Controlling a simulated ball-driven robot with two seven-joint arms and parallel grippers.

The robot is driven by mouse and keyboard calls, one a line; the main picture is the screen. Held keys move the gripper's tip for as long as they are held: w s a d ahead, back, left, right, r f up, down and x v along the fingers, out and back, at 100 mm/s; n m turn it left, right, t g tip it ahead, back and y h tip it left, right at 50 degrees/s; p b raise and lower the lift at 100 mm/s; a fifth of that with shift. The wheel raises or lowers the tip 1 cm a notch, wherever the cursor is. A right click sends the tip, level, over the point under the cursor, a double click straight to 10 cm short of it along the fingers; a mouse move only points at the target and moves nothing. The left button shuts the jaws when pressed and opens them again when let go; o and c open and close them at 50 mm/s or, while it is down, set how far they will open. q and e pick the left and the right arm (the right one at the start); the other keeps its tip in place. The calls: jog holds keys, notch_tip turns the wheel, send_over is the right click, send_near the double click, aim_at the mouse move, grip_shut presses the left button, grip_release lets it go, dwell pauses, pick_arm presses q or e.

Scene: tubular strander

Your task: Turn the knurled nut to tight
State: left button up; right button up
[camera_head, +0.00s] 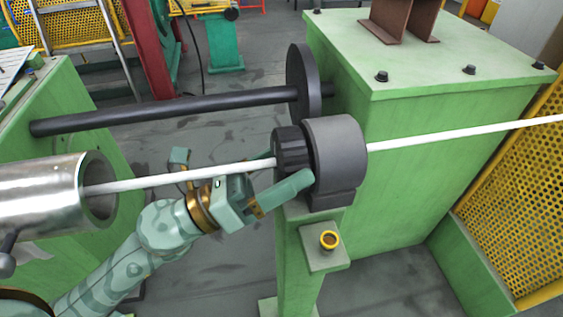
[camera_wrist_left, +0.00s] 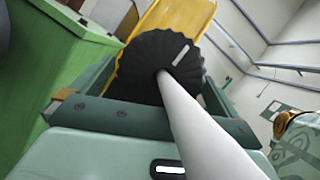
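The black knurled nut (camera_head: 290,148) sits against a grey round housing (camera_head: 339,148) on a green post. A white rod (camera_head: 180,178) runs through it. In the left wrist view the nut's ribbed face (camera_wrist_left: 148,72) shows a short white mark at its upper right. My left gripper (camera_head: 285,190) reaches the nut from the lower left. My right gripper is in neither view.
A steel tube (camera_head: 45,195) surrounds the rod at the left. A dark bar (camera_head: 170,112) with a black disc (camera_head: 303,85) runs behind. A large green cabinet (camera_head: 420,150) stands at the right, beside yellow perforated guards (camera_head: 515,190).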

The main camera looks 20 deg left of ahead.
aim_at(276, 172)
pick_arm(q)
jog(key=shift+f+b+v, duration=0.15)
jog(key=shift+b+v, duration=0.4)
jog(key=shift+v, duration=0.2)
jog(key=shift+f+b+v, duration=0.15)
jog(key=shift+b+v, duration=0.4)
jog(key=shift+v, duration=0.25)
jog(key=v, duration=0.4)
jog(key=shift+s+a+r, duration=0.15)
jog(key=shift+a+r, duration=0.05)
